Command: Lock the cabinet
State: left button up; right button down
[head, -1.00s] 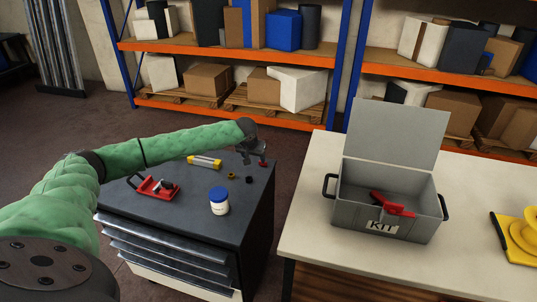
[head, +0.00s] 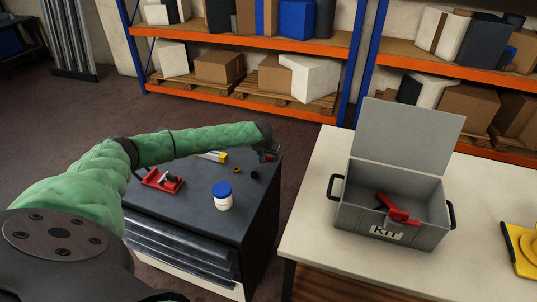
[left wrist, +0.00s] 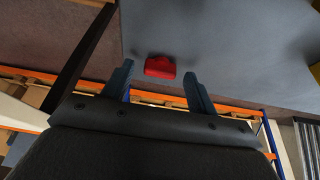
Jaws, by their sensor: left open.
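The cabinet (head: 222,238) is dark grey, with several drawer fronts (head: 180,250) facing the lower left in the head view. I cannot tell how far they are out. A small red thing, perhaps a padlock (head: 274,156), is at the far right corner of its top, partly hidden by my left gripper (head: 267,150). In the left wrist view the red thing (left wrist: 160,67) lies ahead of the left gripper (left wrist: 158,82), between the lines of its two spread fingers. The fingers are open and empty. My right gripper is not in view.
On the cabinet top are a red tool (head: 163,180), a yellow-and-white cylinder (head: 213,156), a white jar with a blue lid (head: 222,196) and two small rings. A pale table (head: 310,210) with an open grey KIT box (head: 382,230) stands to the right.

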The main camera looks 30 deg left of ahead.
pick_arm(q)
jog(key=shift+w+f, duration=0.1)
jog(key=shift+f, duration=0.05)
jog(key=c, duration=1)
